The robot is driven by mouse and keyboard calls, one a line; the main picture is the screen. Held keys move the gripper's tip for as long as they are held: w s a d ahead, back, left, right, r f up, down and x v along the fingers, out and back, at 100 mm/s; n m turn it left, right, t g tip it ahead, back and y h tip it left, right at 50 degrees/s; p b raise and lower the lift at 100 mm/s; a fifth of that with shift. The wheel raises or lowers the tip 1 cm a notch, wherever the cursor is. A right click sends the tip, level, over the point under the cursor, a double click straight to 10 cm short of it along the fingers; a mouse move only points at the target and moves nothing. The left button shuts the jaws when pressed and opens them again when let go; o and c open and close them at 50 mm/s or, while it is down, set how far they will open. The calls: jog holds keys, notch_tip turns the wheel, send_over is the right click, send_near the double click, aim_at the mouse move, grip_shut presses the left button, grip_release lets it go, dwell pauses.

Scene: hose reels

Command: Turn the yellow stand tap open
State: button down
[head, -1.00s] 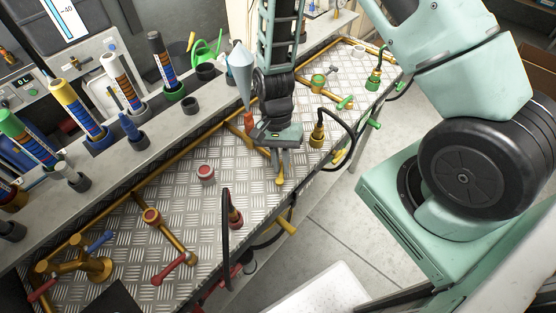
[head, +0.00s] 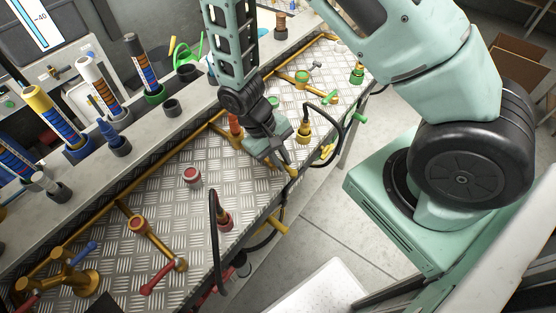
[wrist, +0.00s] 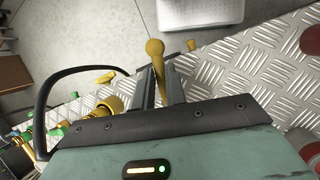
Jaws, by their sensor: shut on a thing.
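The yellow stand tap stands near the bench's front edge, mostly hidden by my gripper in the head view. Its yellow lever (head: 292,172) shows past my fingertips. In the wrist view the yellow lever (wrist: 155,60) with its rounded end lies between my two fingers. My gripper (head: 284,160) reaches down from above and is shut on this lever; it also shows in the wrist view (wrist: 160,82). The tap's base is hidden behind my gripper.
A fitting with a black hose (head: 304,130) stands just right of my gripper. An orange-red cone-like piece (head: 235,124) is behind it. A red-capped post (head: 192,176) and a red hose fitting (head: 224,220) stand to the left. Open floor (head: 335,215) lies in front.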

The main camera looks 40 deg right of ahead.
jog(key=shift+w+d+n+t+h, duration=0.1)
jog(key=shift+d+n+t+h, duration=0.2)
jog(key=shift+n, duration=0.8)
jog(key=c, duration=1.4)
grip_release()
jog(key=shift+c, duration=0.2)
jog(key=b+v, duration=0.4)
jog(key=v, duration=1.3)
jog(key=shift+r, duration=0.25)
